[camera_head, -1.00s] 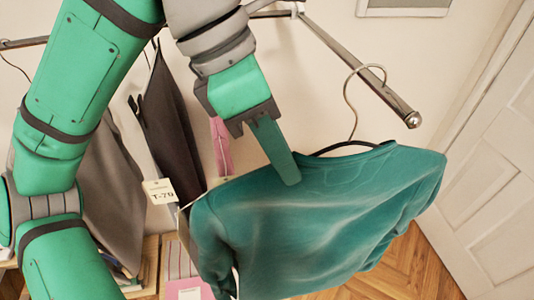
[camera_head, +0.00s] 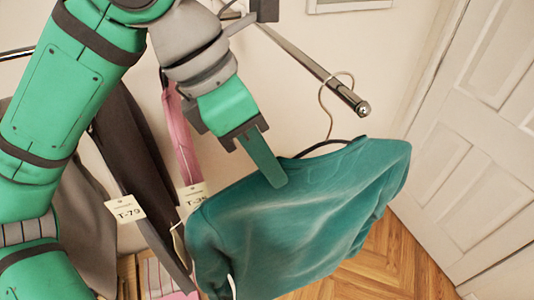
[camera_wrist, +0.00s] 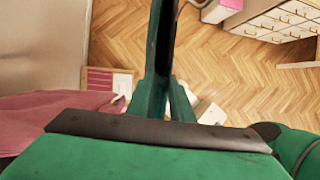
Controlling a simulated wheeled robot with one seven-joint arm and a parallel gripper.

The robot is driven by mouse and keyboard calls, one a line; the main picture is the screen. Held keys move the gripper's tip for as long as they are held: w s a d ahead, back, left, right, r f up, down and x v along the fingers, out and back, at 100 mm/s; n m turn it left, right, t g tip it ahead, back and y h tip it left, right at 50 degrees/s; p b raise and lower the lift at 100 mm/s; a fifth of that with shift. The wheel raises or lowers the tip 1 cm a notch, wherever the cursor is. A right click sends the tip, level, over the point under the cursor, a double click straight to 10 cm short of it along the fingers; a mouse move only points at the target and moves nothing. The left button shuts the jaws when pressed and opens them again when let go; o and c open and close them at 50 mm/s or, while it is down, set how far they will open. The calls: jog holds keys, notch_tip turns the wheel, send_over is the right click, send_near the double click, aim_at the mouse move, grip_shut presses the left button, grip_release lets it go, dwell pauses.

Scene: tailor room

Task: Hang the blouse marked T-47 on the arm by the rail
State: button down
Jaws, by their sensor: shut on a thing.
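A teal blouse (camera_head: 310,220) hangs tilted from a hanger with a thin metal hook (camera_head: 327,105). My gripper (camera_head: 265,165) is shut on the blouse at its left shoulder. In the wrist view, my gripper (camera_wrist: 165,105) has the dark teal cloth (camera_wrist: 161,45) edge-on between its fingers. The metal arm by the rail (camera_head: 320,72) slopes down to a rounded end. The hook overlaps the arm near that end in the head view; I cannot tell whether it rests on it. A tag edge (camera_head: 179,242) shows by the blouse's left side, unreadable.
Dark trousers (camera_head: 130,140), a grey garment (camera_head: 75,205) and a pink garment (camera_head: 183,135) hang at left. A tag reads T-79 (camera_head: 125,209); another tag (camera_head: 194,194) is partly hidden. A white door (camera_head: 480,150) stands right. Wooden floor (camera_head: 385,250) is clear.

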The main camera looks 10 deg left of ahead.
jog(key=c, duration=1.5)
grip_release()
jog(key=v, duration=1)
jog(key=shift+a+r, duration=0.15)
jog(key=shift+r, duration=0.2)
